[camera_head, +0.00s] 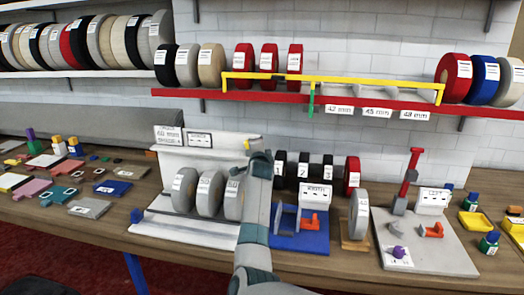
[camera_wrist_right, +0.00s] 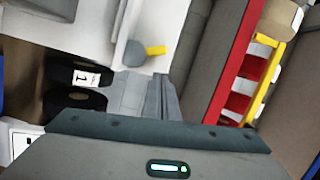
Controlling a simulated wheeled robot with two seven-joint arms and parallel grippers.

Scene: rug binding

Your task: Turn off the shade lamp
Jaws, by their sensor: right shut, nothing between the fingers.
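A white stand with a raised back panel (camera_head: 225,148), which I take to be the shade lamp, stands on the bench behind three grey rolls. A small yellow lever (camera_head: 246,144) sticks out at the panel's right end. In the right wrist view the yellow lever (camera_wrist_right: 155,50) sits on a round grey knob (camera_wrist_right: 135,53) against the white panel. My right gripper (camera_head: 259,156) is shut and empty, just right of and below the lever; its fingers (camera_wrist_right: 164,97) show apart from the lever in the wrist view. I cannot tell whether the lamp is lit. My left gripper is not in view.
Dark numbered rolls (camera_head: 280,170) stand right of my right gripper. A red shelf (camera_head: 350,98) with a yellow bar (camera_head: 330,80) runs above it. A blue fixture (camera_head: 300,240) and a grey board (camera_head: 430,255) lie to the right. Loose flat samples cover the left bench.

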